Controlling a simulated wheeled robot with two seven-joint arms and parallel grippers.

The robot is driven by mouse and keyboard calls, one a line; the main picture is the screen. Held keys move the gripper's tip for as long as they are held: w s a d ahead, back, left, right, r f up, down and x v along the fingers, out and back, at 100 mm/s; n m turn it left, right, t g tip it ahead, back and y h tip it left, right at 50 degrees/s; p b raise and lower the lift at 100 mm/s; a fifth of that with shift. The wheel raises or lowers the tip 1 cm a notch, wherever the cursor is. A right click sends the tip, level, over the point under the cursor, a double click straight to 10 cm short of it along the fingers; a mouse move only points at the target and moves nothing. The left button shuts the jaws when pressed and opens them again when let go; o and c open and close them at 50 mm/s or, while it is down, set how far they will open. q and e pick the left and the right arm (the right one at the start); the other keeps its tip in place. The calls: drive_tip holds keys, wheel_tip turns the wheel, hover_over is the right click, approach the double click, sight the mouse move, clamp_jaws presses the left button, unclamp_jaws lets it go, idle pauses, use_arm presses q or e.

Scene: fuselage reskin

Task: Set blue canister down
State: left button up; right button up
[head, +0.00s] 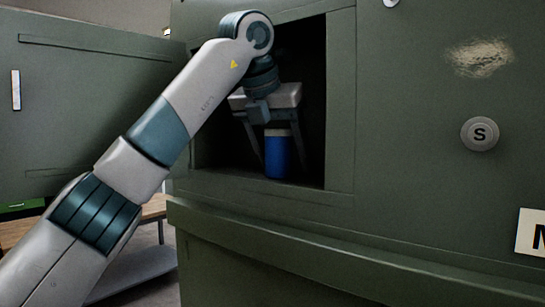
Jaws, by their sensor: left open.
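The blue canister (279,156) stands upright on the floor of a square opening (315,110) in the green fuselage. It has a light-coloured top band. My left gripper (280,165) reaches into the opening from above, with its two fingers pointing down. One finger is on each side of the canister, and a gap shows on both sides. The gripper is open. My right gripper is not in view.
The opening's frame surrounds my left wrist closely. A green ledge (330,245) juts out below it. An open green panel (85,95) stands at the left, with a wooden table (150,208) behind my arm. A round S knob (480,134) and a scuffed patch (479,58) are at the right.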

use_arm(q)
drive_tip(key=shift+s+a+r+b, duration=0.25)
drive_tip(key=shift+r+b, duration=0.15)
drive_tip(key=shift+b, duration=0.2)
drive_tip(key=s+a+b, duration=0.5)
drive_tip(key=s, duration=0.5)
drive_tip(key=shift+s+a+r+b, duration=0.15)
drive_tip(key=shift+s+a+b, duration=0.1)
drive_tip(key=shift+s+b, duration=0.15)
